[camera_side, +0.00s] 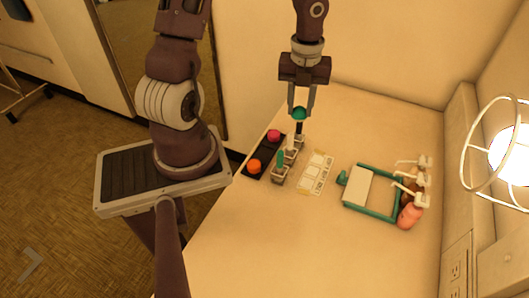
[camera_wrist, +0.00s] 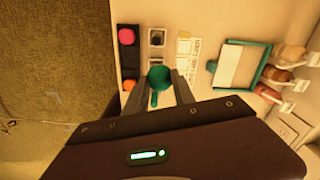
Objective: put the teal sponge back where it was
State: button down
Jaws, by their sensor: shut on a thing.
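My gripper (camera_side: 299,110) is shut on a rounded teal thing, the teal sponge (camera_side: 299,114), held above the table. It also shows between the fingertips in the wrist view (camera_wrist: 158,77). A dark stem shows directly below it in the side view; I cannot tell whether it is joined to the sponge. Below is a row of small square holders (camera_side: 279,176) on the table. The nearest has a teal upright piece in it and the middle one a white piece. The far holder (camera_wrist: 157,38) looks dark inside in the wrist view.
A black tray (camera_side: 264,157) left of the holders carries a pink-red ball (camera_side: 274,135) and an orange ball (camera_side: 254,166). A marked white card (camera_side: 316,174) lies to the right. Beyond are a teal frame (camera_side: 372,210) with a pale pad and several pump bottles (camera_side: 409,215). The front table is clear.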

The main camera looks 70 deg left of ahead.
jog(key=s+a, duration=0.5)
jog(key=s, duration=0.3)
jog(key=f, duration=1.1)
jog(key=shift+w+d+f, duration=0.15)
jog(key=shift+d+f, duration=0.2)
jog(key=shift+a+f, duration=0.15)
jog(key=shift+f, duration=1.5)
jog(key=c, duration=1.1)
grip_release()
jog(key=shift+f, duration=0.1)
jog(key=shift+o, duration=0.2)
